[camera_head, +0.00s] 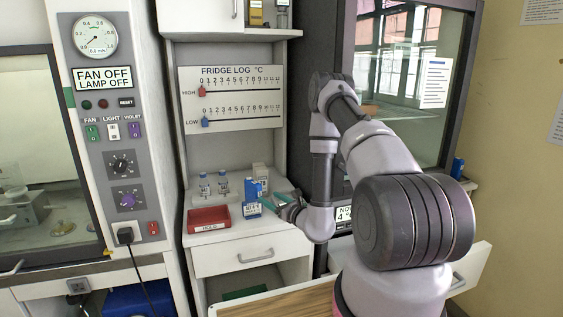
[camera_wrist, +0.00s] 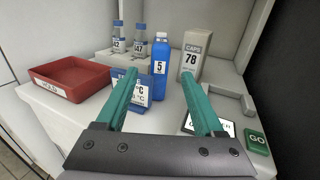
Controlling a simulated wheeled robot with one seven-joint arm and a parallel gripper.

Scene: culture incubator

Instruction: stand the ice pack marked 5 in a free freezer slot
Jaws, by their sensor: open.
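The ice pack marked 5 (camera_wrist: 161,68) is a blue upright block with a narrow cap and a white label. It stands on the white counter, behind a blue-and-white sign (camera_wrist: 143,92) that hides part of its lower left. It also shows in the head view (camera_head: 250,189). My gripper (camera_wrist: 158,76) is open and empty, its teal fingers pointing toward the pack, one to each side in the picture. In the head view my gripper (camera_head: 269,202) is just right of the sign. I cannot make out any freezer slot.
A red tray (camera_wrist: 45,78) sits at the left. Two small bottles (camera_wrist: 118,38) (camera_wrist: 140,40) stand behind. A grey-white CAPS 78 box (camera_wrist: 190,58) is right of the pack. A green GO button (camera_wrist: 257,141) is at the right. A drawer (camera_head: 472,268) stands out at lower right.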

